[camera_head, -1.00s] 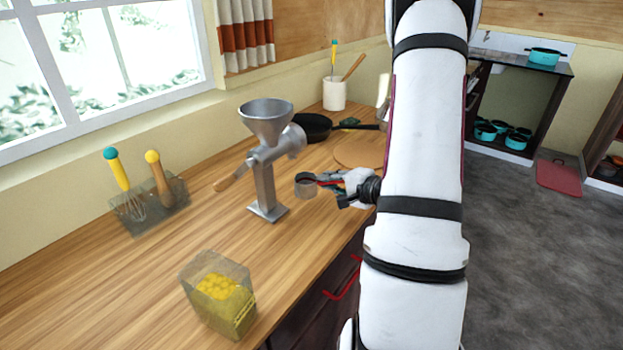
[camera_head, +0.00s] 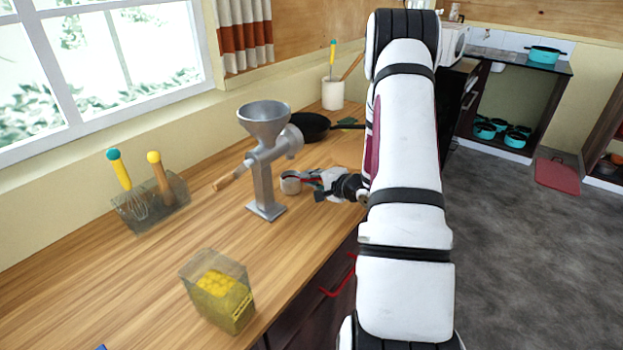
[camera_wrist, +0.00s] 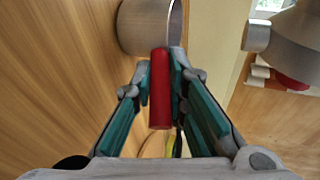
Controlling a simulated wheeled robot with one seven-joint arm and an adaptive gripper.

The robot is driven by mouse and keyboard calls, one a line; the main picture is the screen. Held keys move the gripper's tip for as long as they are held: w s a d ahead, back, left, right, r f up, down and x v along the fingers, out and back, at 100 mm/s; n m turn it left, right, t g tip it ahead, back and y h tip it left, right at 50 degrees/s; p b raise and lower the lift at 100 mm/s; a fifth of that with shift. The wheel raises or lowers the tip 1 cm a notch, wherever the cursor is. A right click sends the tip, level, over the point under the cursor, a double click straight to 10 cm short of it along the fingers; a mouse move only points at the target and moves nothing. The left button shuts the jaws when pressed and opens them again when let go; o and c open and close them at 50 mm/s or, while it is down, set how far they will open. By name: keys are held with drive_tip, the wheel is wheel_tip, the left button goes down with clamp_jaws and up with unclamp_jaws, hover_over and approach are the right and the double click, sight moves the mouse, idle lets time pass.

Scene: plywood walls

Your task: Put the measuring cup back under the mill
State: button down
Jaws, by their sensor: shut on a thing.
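The grey metal mill (camera_head: 264,170) stands upright on the wooden counter in the head view, with a funnel on top and a wooden-handled crank. The small measuring cup (camera_head: 290,183) is just right of the mill's post. My gripper (camera_head: 308,179) is shut on the cup's red handle (camera_wrist: 160,90), which lies between the fingers (camera_wrist: 162,75) in the wrist view. The cup's round metal body (camera_wrist: 145,25) is ahead of the fingertips there. Part of the mill (camera_wrist: 290,35) shows at upper right. I cannot tell whether the cup touches the counter.
A clear container of yellow contents (camera_head: 218,293) stands at the counter's front. A utensil holder (camera_head: 150,205) is at the left. A black pan (camera_head: 309,126) and a white utensil crock (camera_head: 333,94) are behind. The counter between holder and container is clear.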

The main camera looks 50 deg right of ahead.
drive_tip(key=shift+f, duration=0.1)
drive_tip(key=c, duration=1.6)
unclamp_jaws()
